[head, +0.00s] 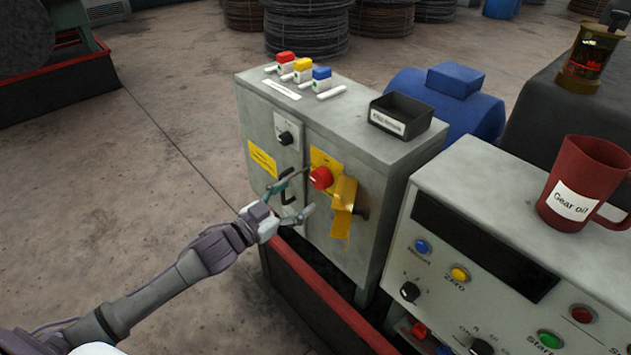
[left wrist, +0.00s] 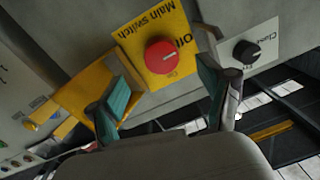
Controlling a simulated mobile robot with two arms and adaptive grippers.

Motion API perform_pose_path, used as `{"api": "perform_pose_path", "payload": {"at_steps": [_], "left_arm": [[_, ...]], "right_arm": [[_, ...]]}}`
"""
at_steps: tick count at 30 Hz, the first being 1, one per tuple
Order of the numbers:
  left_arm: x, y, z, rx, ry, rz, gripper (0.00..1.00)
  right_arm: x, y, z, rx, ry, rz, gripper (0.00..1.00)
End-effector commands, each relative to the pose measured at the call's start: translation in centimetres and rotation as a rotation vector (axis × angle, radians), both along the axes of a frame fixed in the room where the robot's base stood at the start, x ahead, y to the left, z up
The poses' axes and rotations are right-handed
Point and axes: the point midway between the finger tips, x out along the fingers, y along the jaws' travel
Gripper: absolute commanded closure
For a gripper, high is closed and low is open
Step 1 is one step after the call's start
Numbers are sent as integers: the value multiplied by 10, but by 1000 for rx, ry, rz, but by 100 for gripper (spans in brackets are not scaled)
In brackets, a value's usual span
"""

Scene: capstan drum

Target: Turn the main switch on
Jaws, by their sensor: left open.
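The main switch is a round red knob (head: 321,178) on a yellow plate (head: 326,157), on the front of a grey cabinet (head: 330,115). In the left wrist view the red knob (left wrist: 161,56) has a short white mark, and the plate's "Main switch" lettering appears upside down. My left gripper (head: 302,191) is open in front of the cabinet, close to the knob. In the left wrist view its two teal-padded fingers (left wrist: 164,90) are spread, with the knob ahead between them. No contact with the knob shows. My right gripper is not in view.
A yellow flap or tag (head: 343,195) hangs right beside the knob. A smaller black selector (head: 284,138) sits to its left. A control box (head: 480,250) with buttons and a red mug (head: 584,182) stand at the right. A red-edged rail (head: 300,280) runs below.

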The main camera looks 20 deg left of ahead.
Motion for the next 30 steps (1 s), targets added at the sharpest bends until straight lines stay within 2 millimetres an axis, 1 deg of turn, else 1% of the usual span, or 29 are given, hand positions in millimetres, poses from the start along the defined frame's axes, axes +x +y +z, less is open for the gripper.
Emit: {"api": "perform_pose_path", "payload": {"at_steps": [1, 3, 9, 12, 15, 23, 30], "left_arm": [[12, -5, 4, -1, -4, 0, 21], [24, -10, 3, -1, -2, 2, 21], [51, -23, 1, 0, -1, 1, 21], [58, -26, 1, 1, -1, 1, 21], [61, -28, 0, 2, 0, 0, 21], [62, -28, 0, 1, 0, 0, 21], [62, -28, 0, 1, 0, 0, 61]], "right_arm": [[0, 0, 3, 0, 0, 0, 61], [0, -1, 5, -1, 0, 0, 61], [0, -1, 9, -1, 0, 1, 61], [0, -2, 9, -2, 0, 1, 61], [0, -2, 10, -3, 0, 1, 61], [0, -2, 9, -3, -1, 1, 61], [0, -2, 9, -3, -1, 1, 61]]}}
